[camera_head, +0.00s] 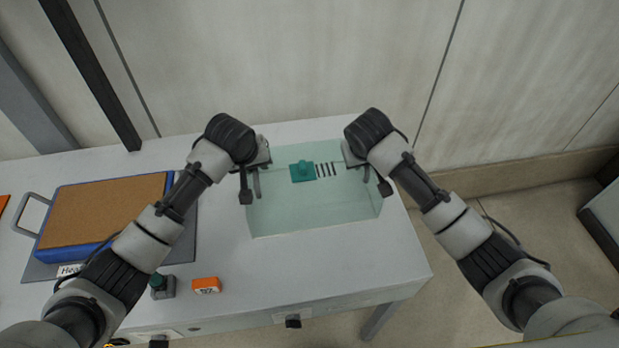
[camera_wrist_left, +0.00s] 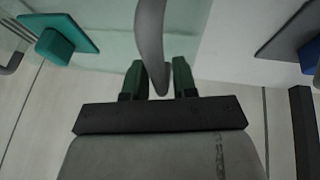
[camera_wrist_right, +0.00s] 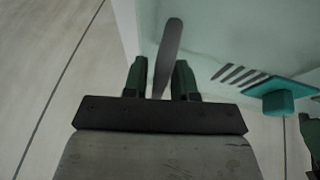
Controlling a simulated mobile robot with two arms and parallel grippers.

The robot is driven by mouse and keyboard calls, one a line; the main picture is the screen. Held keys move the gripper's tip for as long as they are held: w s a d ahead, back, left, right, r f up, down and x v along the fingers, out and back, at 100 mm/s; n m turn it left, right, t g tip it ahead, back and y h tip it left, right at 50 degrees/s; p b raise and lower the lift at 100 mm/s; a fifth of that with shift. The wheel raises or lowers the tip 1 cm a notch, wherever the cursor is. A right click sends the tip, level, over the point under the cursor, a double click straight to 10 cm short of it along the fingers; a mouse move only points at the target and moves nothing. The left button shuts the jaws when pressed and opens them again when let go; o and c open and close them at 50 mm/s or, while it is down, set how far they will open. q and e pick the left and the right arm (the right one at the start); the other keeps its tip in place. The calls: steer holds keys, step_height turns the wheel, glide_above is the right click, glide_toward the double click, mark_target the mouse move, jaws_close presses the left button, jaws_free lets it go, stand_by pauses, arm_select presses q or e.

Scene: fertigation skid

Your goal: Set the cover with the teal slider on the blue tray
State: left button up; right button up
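The cover (camera_head: 320,215) is a clear, pale green box standing on the white table, with a teal slider (camera_head: 302,171) and several dark slots on top. The slider also shows in the left wrist view (camera_wrist_left: 56,44) and the right wrist view (camera_wrist_right: 279,101). The blue tray (camera_head: 72,252), with a brown cork-like surface, lies at the left of the table. My left gripper (camera_head: 250,186) is at the cover's left side, open, with a grey handle (camera_wrist_left: 150,40) between its fingers. My right gripper (camera_head: 374,181) is likewise open around the right handle (camera_wrist_right: 169,50). Gaps show beside both handles.
The tray rests on a grey mat (camera_head: 190,245) and has a grey side handle (camera_head: 32,200). An orange block (camera_head: 206,285) and a small grey box with a dark green knob (camera_head: 162,287) stand near the front edge. A wall is behind the table.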

arm_select(q)
jaws_close()
arm_select(e)
jaws_close()
arm_select(q)
steer(key=shift+r, duration=0.15)
arm_select(e)
steer(key=shift+r, duration=0.1)
